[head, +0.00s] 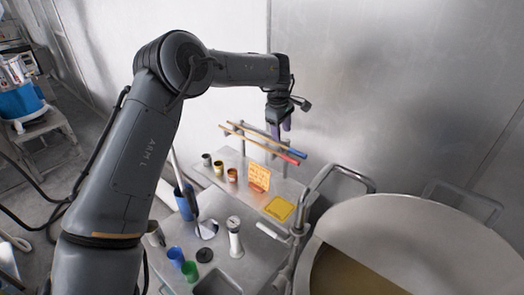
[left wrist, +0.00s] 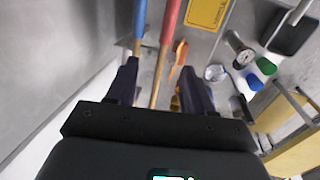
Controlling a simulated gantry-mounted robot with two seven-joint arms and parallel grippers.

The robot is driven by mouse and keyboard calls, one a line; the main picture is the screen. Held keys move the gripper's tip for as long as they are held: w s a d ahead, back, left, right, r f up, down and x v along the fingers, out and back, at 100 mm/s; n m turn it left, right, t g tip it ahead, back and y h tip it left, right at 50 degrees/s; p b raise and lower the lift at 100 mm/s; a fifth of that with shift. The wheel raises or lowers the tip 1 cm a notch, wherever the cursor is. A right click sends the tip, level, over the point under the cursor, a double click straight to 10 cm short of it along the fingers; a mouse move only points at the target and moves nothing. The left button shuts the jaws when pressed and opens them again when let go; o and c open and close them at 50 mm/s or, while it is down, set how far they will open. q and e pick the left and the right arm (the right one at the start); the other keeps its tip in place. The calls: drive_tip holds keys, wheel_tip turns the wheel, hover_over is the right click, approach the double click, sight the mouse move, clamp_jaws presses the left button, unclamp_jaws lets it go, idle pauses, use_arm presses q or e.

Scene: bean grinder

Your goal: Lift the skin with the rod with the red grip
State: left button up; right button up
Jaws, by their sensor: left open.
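The rod with the red grip (head: 290,159) lies beside a rod with a blue grip (head: 297,153), both raised above the back of the metal table. My left gripper (head: 281,126) is open and points down above the rods near their grips. Contact cannot be told. A large round vat (head: 400,222) at right holds a brownish-yellow surface (head: 350,274); I cannot distinguish a skin on it. My right gripper is not in view.
Small cups (head: 232,175), an orange sign (head: 259,178) and a yellow sheet (head: 279,208) are on the table below the rods. A white dial device (head: 234,237), a green cup (head: 190,270) and a blue tool holder (head: 184,203) stand nearer. A metal wall (head: 400,80) is behind.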

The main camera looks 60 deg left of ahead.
use_arm(q)
hover_over(282, 154)
drive_tip(key=f, duration=0.4)
drive_tip(key=shift+s+d+f, duration=0.1)
drive_tip(key=shift+s+f, duration=0.15)
drive_tip(key=shift+f, duration=0.05)
wheel_tip(282, 154, down, 4)
drive_tip(key=shift+f+p, duration=0.1)
drive_tip(key=shift+p, duration=0.7)
drive_tip(key=shift+w+f, duration=0.1)
drive_tip(key=shift+f, duration=0.5)
clamp_jaws()
